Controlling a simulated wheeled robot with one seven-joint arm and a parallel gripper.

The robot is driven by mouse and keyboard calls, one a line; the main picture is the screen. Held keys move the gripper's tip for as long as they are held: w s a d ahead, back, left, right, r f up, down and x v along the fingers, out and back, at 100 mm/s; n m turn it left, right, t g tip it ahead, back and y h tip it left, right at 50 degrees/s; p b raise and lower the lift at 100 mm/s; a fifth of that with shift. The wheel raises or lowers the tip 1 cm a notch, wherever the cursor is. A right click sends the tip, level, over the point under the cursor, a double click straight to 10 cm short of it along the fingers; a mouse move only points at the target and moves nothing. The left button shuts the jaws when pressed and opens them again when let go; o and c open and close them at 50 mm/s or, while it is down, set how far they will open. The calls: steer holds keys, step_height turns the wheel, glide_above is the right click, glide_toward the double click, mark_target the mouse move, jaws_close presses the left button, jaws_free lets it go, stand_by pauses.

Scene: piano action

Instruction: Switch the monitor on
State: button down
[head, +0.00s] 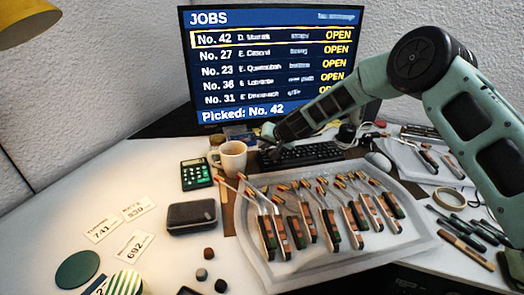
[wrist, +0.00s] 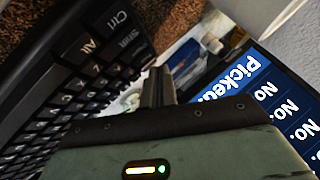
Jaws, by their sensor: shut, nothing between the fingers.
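The monitor (head: 270,65) stands at the back of the desk and its screen is lit. It shows a JOBS list with No. 42 framed in yellow and the line "Picked: No. 42" at the bottom. My arm crosses the screen's lower right part. My gripper (wrist: 158,86) is shut and empty, close to the monitor's lower edge. In the wrist view the lit screen (wrist: 285,105) is to its right and the black keyboard (wrist: 75,85) to its left. A power button is not clearly visible. The fingertips are hard to make out in the head view.
The keyboard (head: 310,153) lies in front of the monitor. A white mug (head: 232,158) and a calculator (head: 196,174) stand left of it. The front left desk has some free room.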

steer(key=shift+r+p, duration=0.35)
steer(key=shift+r, duration=0.35)
step_height(320, 180, up, 6)
steer(key=p, duration=0.4)
